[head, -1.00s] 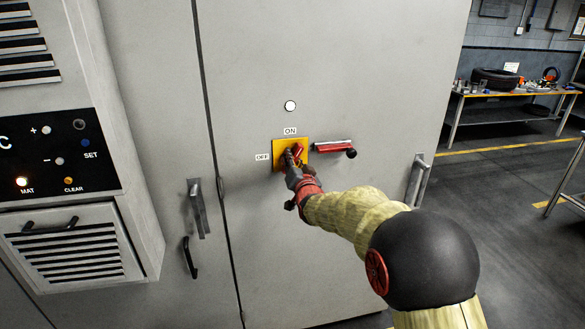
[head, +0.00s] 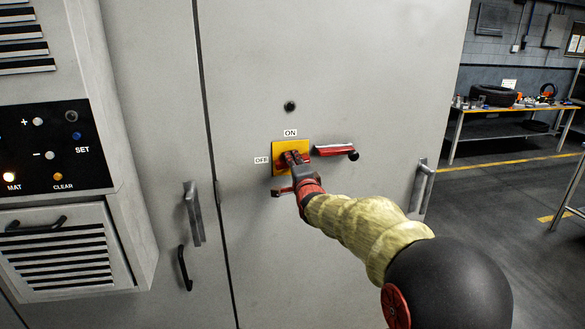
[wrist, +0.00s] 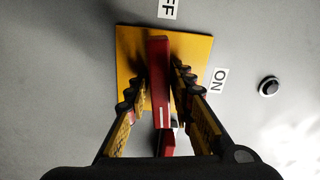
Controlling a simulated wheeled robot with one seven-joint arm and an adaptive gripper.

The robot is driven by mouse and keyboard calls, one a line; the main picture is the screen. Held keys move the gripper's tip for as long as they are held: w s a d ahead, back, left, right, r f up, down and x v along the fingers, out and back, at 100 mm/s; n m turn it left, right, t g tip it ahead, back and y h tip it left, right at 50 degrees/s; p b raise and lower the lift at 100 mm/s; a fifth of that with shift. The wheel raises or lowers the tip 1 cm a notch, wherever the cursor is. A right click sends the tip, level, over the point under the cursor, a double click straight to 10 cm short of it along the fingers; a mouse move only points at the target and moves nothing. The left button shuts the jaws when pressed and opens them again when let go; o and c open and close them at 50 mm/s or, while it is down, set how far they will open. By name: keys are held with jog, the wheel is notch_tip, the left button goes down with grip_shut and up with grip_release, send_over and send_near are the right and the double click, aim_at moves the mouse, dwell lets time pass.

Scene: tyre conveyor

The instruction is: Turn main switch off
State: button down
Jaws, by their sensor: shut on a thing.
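The main switch is a red handle (wrist: 160,85) on a square yellow plate (head: 280,146) on the grey cabinet door. The ON label (head: 290,133) is above the plate and the OFF label (head: 261,160) is at its left. In the wrist view the handle lies between the fingers of my gripper (wrist: 157,84), which is shut on it. There the handle points towards the OFF label (wrist: 168,8). In the head view my gripper (head: 291,158) covers much of the handle. The round lamp (head: 290,106) above the switch is dark.
A red lever with a black knob (head: 335,151) sits just right of the plate. Door handles (head: 194,213) and (head: 421,188) stick out from the cabinet. A control panel (head: 50,150) is at the left. A workbench (head: 510,108) with a tyre stands at the back right.

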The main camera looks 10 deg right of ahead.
jog(key=shift+m+b, duration=0.3)
jog(key=shift+m, duration=0.5)
jog(key=c, duration=1.7)
grip_release()
jog(key=s, duration=1.2)
